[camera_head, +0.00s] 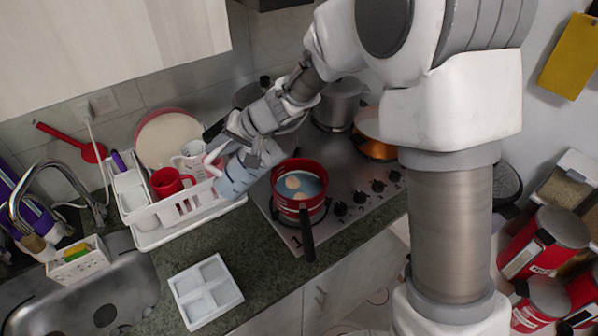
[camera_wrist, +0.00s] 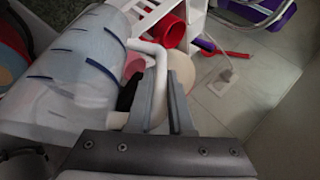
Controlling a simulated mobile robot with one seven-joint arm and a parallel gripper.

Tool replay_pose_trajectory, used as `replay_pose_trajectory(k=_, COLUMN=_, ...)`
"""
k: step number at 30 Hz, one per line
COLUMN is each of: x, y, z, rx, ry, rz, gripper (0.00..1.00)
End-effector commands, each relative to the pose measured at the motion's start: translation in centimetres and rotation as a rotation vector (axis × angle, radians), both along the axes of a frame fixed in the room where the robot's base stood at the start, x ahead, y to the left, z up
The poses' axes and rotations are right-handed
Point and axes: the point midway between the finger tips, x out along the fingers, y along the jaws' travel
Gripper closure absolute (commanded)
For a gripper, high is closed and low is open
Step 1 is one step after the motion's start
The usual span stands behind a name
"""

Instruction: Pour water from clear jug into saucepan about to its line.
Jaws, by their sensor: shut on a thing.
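The clear jug (camera_head: 236,180) is tilted in the head view, its lower end at the left side of the red saucepan. My gripper (camera_head: 226,146) is shut on the jug's white handle. In the wrist view the jug (camera_wrist: 66,68) shows dark blue marks, and my gripper (camera_wrist: 160,100) closes around the handle (camera_wrist: 153,54). The red saucepan (camera_head: 299,204) stands on the front left of the stove with its black handle toward the front. Bluish water and pale round pieces show inside it. I cannot make out its line or any stream of water.
A white dish rack (camera_head: 155,222) with a red mug (camera_head: 170,182) and a white mug (camera_head: 190,155) stands left of the jug. A grey pot (camera_head: 338,102) and an orange pan (camera_head: 375,136) stand behind the saucepan. A white divided tray (camera_head: 205,291) lies on the front counter.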

Motion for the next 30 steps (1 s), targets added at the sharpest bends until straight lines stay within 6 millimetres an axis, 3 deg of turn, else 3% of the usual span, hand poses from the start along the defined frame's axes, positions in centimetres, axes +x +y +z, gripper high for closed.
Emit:
replay_pose_trajectory(k=11, x=-0.2, y=0.7, z=-2.3, rx=-0.082, ry=-0.014, rz=0.000, gripper=1.00)
replay_pose_trajectory(k=21, x=-0.6, y=2.8, z=-4.8, rx=-0.257, ry=-0.049, rz=0.001, gripper=1.00)
replay_pose_trajectory(k=30, x=-0.7, y=3.5, z=-5.5, rx=-0.340, ry=-0.066, rz=0.000, gripper=1.00)
